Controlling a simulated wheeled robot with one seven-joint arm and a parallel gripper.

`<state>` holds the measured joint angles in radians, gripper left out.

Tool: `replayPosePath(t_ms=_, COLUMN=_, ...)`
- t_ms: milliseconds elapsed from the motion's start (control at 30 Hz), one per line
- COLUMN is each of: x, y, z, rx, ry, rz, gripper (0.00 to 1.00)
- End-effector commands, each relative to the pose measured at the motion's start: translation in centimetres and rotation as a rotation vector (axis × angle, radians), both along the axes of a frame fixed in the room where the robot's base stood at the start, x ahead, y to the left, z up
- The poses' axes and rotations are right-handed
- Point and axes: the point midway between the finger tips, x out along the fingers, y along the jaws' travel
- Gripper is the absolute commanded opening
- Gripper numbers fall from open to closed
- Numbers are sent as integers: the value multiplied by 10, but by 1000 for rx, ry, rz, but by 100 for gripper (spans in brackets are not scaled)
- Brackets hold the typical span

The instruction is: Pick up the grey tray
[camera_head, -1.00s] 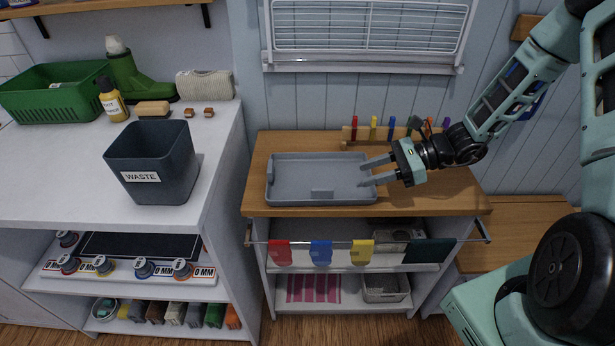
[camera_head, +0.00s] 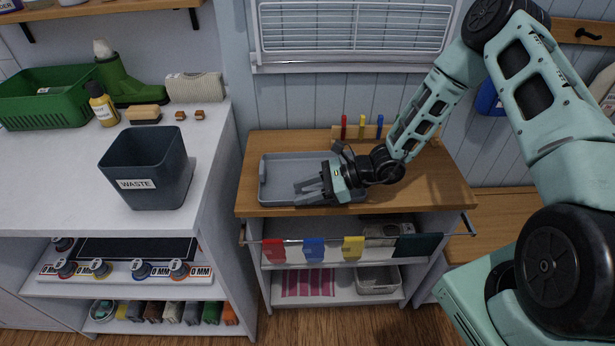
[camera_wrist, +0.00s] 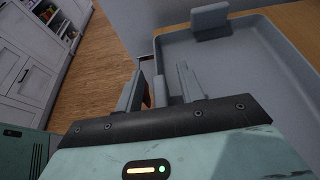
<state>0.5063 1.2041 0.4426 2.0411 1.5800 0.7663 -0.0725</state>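The grey tray (camera_head: 292,166) is a shallow rectangular tray with raised walls, lying flat on the wooden top of a small shelf unit. A raised tab shows at its left end. My gripper (camera_head: 298,192) is low over the tray's front side, its fingers pointing left, and hides part of the front wall. In the wrist view my gripper (camera_wrist: 158,76) has its fingers apart, one outside the tray's (camera_wrist: 252,62) near rim and one inside, with the rim between them. I see a gap, and no firm hold on the rim.
A dark waste bin (camera_head: 150,172) stands on the white counter (camera_head: 60,180) to the left. Behind the tray is a rack of coloured pens (camera_head: 362,128). A rail (camera_head: 340,238) with coloured cloths runs along the unit's front. The wooden top (camera_head: 425,185) right of the tray is clear.

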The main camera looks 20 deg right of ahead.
Motion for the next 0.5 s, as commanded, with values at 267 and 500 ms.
replayPosePath(t_ms=267, x=2, y=6, z=-3, rx=-1, ry=1, rz=0, gripper=38)
replayPosePath(t_ms=500, x=2, y=6, z=-3, rx=-1, ry=1, rz=0, gripper=0)
